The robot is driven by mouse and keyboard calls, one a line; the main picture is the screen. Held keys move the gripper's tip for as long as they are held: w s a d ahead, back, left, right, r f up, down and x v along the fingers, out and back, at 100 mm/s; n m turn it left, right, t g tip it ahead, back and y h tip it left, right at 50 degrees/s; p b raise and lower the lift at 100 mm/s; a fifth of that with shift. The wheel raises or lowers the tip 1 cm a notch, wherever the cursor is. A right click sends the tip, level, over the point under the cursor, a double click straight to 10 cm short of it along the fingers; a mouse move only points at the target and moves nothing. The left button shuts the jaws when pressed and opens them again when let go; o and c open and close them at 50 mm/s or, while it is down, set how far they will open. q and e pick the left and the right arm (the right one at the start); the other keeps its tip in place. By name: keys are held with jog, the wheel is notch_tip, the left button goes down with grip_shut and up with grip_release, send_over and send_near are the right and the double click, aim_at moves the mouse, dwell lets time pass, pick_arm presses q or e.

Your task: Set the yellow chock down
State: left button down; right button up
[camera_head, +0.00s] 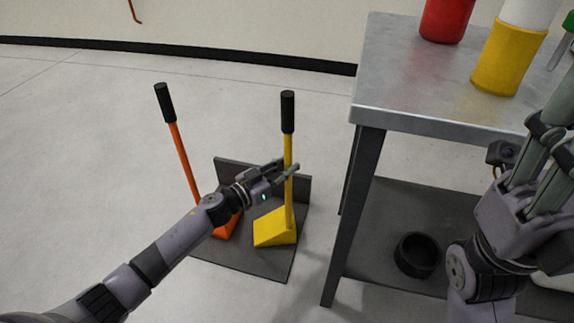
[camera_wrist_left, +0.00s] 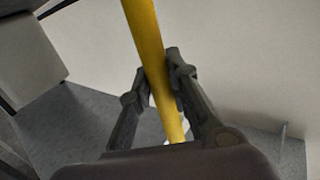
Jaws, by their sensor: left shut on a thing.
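The yellow chock (camera_head: 276,228) is a wedge with a tall yellow pole and a black grip on top. It stands upright, with its wedge over the grey floor stand (camera_head: 264,262); I cannot tell whether it touches the plate. My left gripper (camera_head: 287,170) is shut on the pole, a little above the wedge. In the left wrist view the yellow pole (camera_wrist_left: 148,40) runs between the two fingers (camera_wrist_left: 160,95). An orange chock (camera_head: 183,160) stands to the left, its wedge partly hidden behind my left arm.
A metal table (camera_head: 400,85) stands to the right, bearing a red container (camera_head: 446,18) and a yellow container (camera_head: 508,58). A black ring-shaped thing (camera_head: 417,255) lies on its lower shelf. The floor at the left is clear.

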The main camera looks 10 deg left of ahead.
pick_arm(q)
jog(key=c, duration=1.9)
grip_release()
jog(key=shift+c, duration=0.2)
jog(key=shift+o, duration=0.6)
jog(key=o, duration=0.3)
jog(key=shift+s, duration=0.1)
